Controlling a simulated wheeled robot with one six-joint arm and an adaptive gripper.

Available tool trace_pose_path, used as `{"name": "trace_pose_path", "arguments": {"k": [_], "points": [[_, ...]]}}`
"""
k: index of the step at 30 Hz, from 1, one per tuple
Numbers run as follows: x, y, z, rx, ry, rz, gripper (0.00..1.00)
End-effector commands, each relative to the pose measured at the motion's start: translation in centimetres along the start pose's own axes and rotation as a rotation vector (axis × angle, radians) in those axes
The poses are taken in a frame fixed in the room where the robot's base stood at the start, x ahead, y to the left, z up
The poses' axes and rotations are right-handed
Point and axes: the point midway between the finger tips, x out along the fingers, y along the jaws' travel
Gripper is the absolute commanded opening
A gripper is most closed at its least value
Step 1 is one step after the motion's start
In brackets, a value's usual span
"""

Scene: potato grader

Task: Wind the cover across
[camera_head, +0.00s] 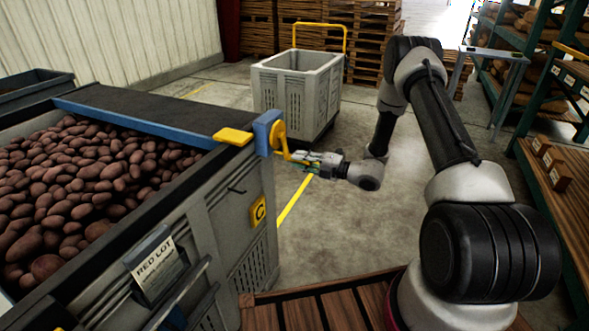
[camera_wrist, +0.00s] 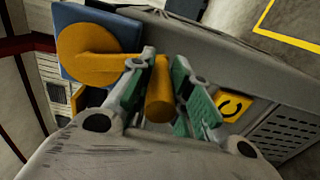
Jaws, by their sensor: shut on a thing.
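The dark cover (camera_head: 150,105) lies over the far part of the grey bin (camera_head: 225,215) in the head view, with a blue bar (camera_head: 130,123) along its near edge. Red potatoes (camera_head: 85,170) show uncovered in the nearer part. A yellow crank (camera_head: 282,142) sits on a blue block (camera_head: 264,130) at the bar's right end. My gripper (camera_head: 312,160) is at the crank's handle. In the wrist view, my gripper (camera_wrist: 160,95) is shut on the yellow crank handle (camera_wrist: 159,95), which lies between the green finger pads. The crank's round hub (camera_wrist: 90,52) shows at upper left.
A grey wheeled crate (camera_head: 295,90) with a yellow push bar stands behind the crank. Wooden pallets (camera_head: 365,45) are stacked at the back. Green shelves (camera_head: 530,110) stand at the right. The floor (camera_head: 330,215) beside the bin is clear.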

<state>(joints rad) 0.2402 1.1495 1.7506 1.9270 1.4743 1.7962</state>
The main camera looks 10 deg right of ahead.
Motion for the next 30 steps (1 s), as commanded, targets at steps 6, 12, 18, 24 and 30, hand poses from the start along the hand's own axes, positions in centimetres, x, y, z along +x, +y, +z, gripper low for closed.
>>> {"name": "trace_pose_path", "arguments": {"k": [6,12,18,24,30], "points": [[-0.1,2.1,3.1,-0.007,-0.031,0.021,0.00],[-0.2,3.3,4.7,-0.005,-0.030,0.022,0.00],[-0.2,4.6,5.6,-0.007,-0.030,0.023,0.00],[-0.3,6.4,6.7,-0.005,-0.029,0.023,0.00],[-0.3,7.8,7.0,-0.005,-0.028,0.023,0.00]]}}
